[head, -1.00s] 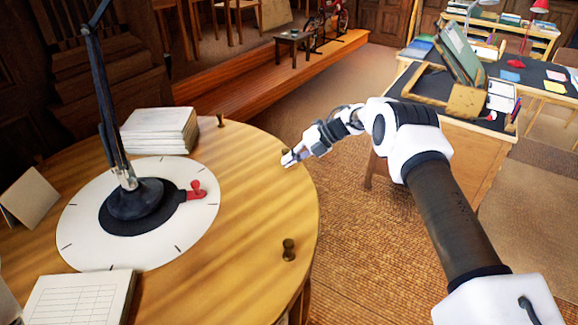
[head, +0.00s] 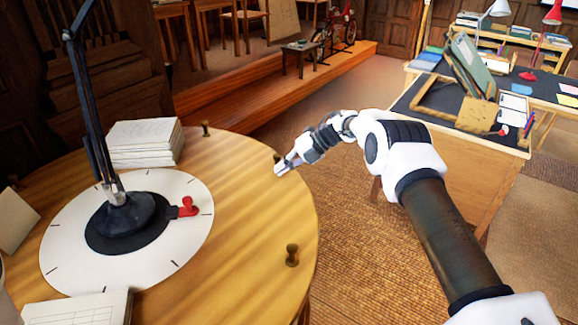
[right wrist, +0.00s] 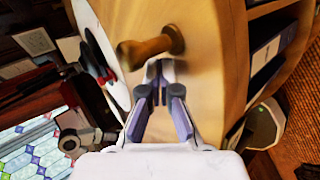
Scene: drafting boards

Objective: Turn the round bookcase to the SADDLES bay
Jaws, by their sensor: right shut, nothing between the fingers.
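The round bookcase (head: 255,190) has a light wooden top with several dark turned pegs on its rim. A white dial (head: 185,250) with black ticks lies on it, with a red pointer (head: 187,207). My right gripper (head: 281,169) is shut and empty at the bookcase's right rim, beside a peg (head: 277,157). In the right wrist view my right gripper (right wrist: 163,75) is close to a brown peg (right wrist: 145,50); I cannot tell whether they touch. Books show in the shelves below (right wrist: 265,55). No bay label is readable. My left gripper is not in view.
A black lamp (head: 125,215) stands at the dial's middle. Paper stacks (head: 145,143) lie on the top. Another peg (head: 291,256) stands at the near right rim. A drafting desk (head: 470,150) stands at right. Woven floor (head: 350,255) lies between.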

